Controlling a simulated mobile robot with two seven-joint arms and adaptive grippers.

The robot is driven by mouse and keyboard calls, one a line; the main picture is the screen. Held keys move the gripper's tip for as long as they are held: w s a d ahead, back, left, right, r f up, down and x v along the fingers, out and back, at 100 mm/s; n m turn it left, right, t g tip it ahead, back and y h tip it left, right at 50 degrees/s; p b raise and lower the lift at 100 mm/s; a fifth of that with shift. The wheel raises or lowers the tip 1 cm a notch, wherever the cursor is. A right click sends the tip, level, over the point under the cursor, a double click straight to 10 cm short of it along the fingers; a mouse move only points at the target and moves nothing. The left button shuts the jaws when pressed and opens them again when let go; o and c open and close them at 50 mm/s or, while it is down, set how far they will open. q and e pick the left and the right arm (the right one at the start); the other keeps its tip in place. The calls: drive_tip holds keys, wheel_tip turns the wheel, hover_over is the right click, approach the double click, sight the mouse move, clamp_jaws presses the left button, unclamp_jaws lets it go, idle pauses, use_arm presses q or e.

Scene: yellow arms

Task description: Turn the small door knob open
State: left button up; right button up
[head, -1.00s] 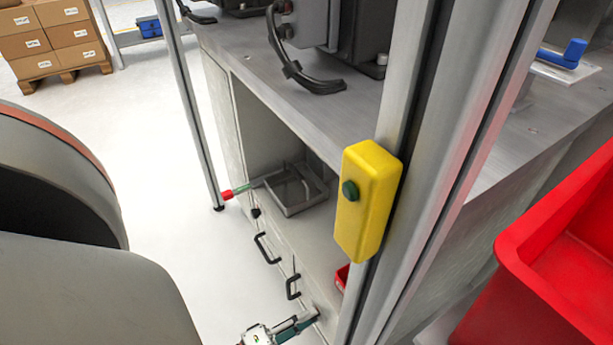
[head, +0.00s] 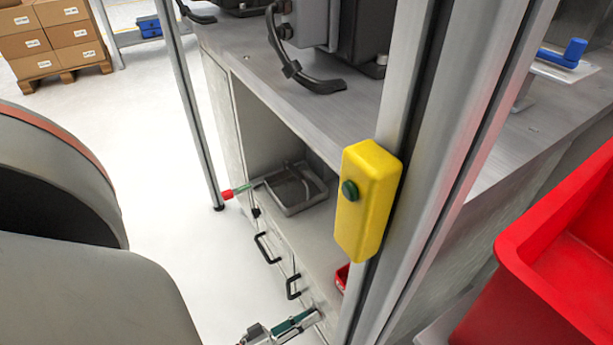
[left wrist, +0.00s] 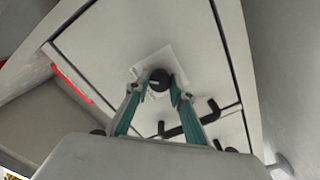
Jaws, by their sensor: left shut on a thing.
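The small dark round knob (left wrist: 159,80) sits on a pale square plate on a light grey cabinet door (left wrist: 110,45), seen in the left wrist view. My left gripper (left wrist: 160,86) has its two teal-lined fingers on either side of the knob and is shut on it. In the head view my left gripper (head: 314,318) is at the bottom edge, against the cabinet front; the knob it holds is hidden there. The door looks closed, lying in line with the cabinet front. My right gripper is not in view.
Black bar handles (head: 267,247) and another dark knob (head: 256,212) are on the cabinet front. A metal post carries a yellow box (head: 367,200) with a green button. A red bin (head: 530,285) stands at the right. The floor (head: 165,170) left of the cabinet is clear.

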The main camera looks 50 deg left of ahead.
use_arm(q)
drive_tip(key=shift+w+r+m, duration=0.2)
drive_tip(key=shift+w+m, duration=0.05)
drive_tip(key=shift+m, duration=0.05)
idle(0.4)
drive_tip(key=o, duration=1.1)
drive_tip(key=shift+f, duration=0.1)
drive_tip(key=shift+s, duration=0.15)
drive_tip(key=s, duration=1.1)
drive_tip(key=shift+s+a, duration=0.4)
drive_tip(key=shift+a, duration=0.05)
